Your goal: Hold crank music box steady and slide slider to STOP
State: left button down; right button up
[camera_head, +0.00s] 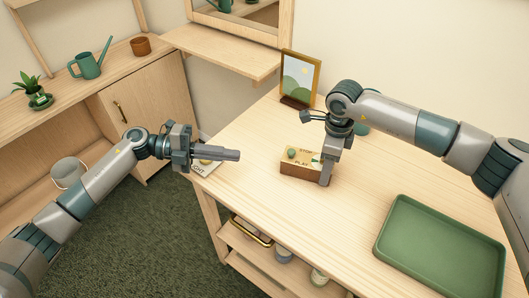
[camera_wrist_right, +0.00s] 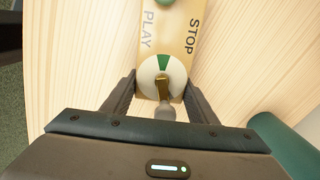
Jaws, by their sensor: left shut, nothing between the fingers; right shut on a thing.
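The crank music box (camera_head: 300,170) is a small brown wooden box with a pale top marked PLAY and STOP, standing on the table. A round green knob (camera_head: 291,153) is at its left end; in the right wrist view only its edge (camera_wrist_right: 165,2) shows. A white disc with a green wedge and a brass part (camera_wrist_right: 162,80) is at the end near my right gripper. My right gripper (camera_head: 325,183) points down, with fingers either side of the box's right end, shut on it. My left gripper (camera_head: 239,155) is shut and empty, left of the box and apart from it.
A green tray (camera_head: 385,246) lies at the table's front right. A framed picture (camera_head: 300,78) stands behind the box. A card with partly hidden lettering (camera_head: 198,170) lies at the table's left edge, below my left gripper. The table (camera_head: 300,220) is clear in front of the box.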

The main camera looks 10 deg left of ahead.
pick_arm(q)
send_near(291, 154)
jog(key=s+d, duration=0.3)
jog(key=shift+d, duration=0.1)
jog(key=w+d, duration=0.1)
jog(key=w, duration=0.1)
jog(key=shift+w+d+f, duration=0.25)
jog(key=shift+d+f, duration=0.1)
jog(key=shift+d, duration=0.05)
jog(key=shift+w+d+f, duration=0.1)
jog(key=shift+w+d, duration=0.15)
jog(key=shift+w, duration=0.1)
jog(key=shift+w, duration=0.1)
jog(key=shift+w+d, duration=0.15)
jog(key=shift+w, duration=0.5)
jog(key=shift+w+d, duration=0.15)
jog(key=shift+w, duration=0.5)
jog(key=shift+s, duration=0.1)
pick_arm(e)
jog(key=shift+a, duration=0.1)
